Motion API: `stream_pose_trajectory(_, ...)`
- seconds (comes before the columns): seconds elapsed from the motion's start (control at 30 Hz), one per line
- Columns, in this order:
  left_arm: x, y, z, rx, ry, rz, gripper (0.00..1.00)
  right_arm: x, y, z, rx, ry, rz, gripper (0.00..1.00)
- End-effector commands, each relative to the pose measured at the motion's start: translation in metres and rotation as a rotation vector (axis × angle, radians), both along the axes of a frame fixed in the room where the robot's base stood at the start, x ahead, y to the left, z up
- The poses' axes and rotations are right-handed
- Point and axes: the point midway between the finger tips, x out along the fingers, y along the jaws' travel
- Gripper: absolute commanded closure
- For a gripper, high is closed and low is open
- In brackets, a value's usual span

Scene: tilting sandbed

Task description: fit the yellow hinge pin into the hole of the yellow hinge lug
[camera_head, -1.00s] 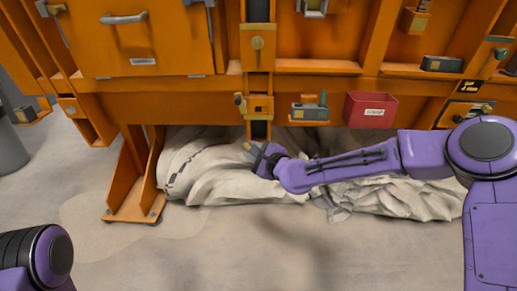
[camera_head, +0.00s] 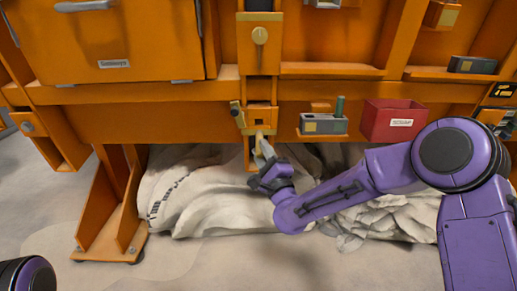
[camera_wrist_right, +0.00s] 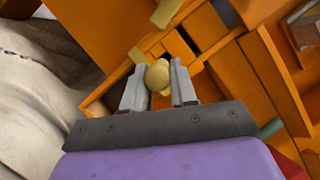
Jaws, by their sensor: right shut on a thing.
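The yellow hinge pin (camera_wrist_right: 158,76) is held between the two fingers of my right gripper (camera_wrist_right: 158,88), its rounded end showing in the right wrist view. In the head view my right gripper (camera_head: 264,153) points up, and the pin (camera_head: 259,138) shows as a small pale piece at its tip. The yellow hinge lug (camera_head: 260,116), a block with a dark square opening, sits on the orange upright just above the gripper. The pin is close under the lug; I cannot tell whether they touch. My left gripper is outside the view.
A grey holder (camera_head: 323,125) with a green peg and a red bin (camera_head: 393,121) stand to the right. Pale crumpled sacking (camera_head: 195,200) lies below.

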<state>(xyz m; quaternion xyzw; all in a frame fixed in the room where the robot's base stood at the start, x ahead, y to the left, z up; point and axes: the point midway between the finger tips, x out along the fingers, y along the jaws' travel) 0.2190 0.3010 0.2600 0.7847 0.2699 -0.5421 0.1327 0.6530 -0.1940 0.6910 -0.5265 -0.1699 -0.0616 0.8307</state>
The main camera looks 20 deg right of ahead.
Motion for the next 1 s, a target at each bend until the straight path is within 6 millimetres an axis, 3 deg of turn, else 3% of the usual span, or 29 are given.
stream_pose_trajectory(0.37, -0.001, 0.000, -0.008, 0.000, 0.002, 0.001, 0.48, -0.002, 0.002, -0.002, -0.004, -0.015, -0.002, 1.00)
stream_pose_trajectory(0.7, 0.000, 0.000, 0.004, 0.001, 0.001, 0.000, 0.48, 0.030, -0.010, 0.007, -0.005, -0.014, -0.005, 1.00)
stream_pose_trajectory(1.0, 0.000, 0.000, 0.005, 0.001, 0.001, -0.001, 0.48, 0.039, -0.012, 0.007, -0.006, -0.013, -0.005, 1.00)
